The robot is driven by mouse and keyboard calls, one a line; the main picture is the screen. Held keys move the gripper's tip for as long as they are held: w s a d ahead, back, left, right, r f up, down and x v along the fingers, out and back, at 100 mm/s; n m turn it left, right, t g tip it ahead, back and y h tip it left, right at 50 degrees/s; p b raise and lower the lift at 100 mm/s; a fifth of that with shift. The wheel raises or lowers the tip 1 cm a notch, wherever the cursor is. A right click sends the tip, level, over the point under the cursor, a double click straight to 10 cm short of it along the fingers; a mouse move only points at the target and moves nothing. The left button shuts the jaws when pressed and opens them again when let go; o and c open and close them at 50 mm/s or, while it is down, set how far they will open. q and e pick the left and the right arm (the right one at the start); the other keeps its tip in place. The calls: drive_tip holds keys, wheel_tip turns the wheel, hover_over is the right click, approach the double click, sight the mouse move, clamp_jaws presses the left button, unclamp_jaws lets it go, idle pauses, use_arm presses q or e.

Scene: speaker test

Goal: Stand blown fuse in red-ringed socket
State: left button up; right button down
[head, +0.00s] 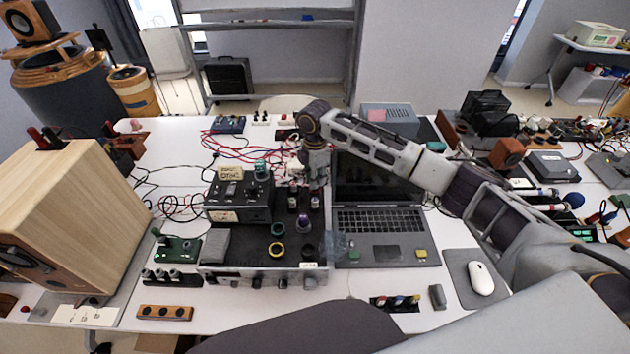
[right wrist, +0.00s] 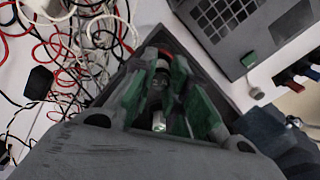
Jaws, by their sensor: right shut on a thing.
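My right gripper (head: 316,178) reaches down over the back right of the dark panel on the bench device (head: 262,262). In the right wrist view its green-padded fingers (right wrist: 160,92) are shut on a small dark cylinder with a shiny metal end, seemingly the fuse (right wrist: 157,88). A red edge (right wrist: 150,54) shows just past the fuse; I cannot tell whether it is the socket's ring or whether the fuse touches it. My left gripper is not in view.
Small upright parts (head: 292,201) stand close to the right gripper. A black box (head: 240,198) stands left of it. An open laptop (head: 385,235) lies right. Red and white cables (head: 255,150) tangle behind. A wooden speaker (head: 75,215) fills the left.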

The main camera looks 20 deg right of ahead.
drive_tip(key=shift+f, duration=0.7)
drive_tip(key=shift+f, duration=0.3)
drive_tip(key=c, duration=1.4)
unclamp_jaws()
drive_tip(key=shift+r, duration=0.15)
wheel_tip(320, 180, up, 12)
drive_tip(key=shift+r, duration=0.2)
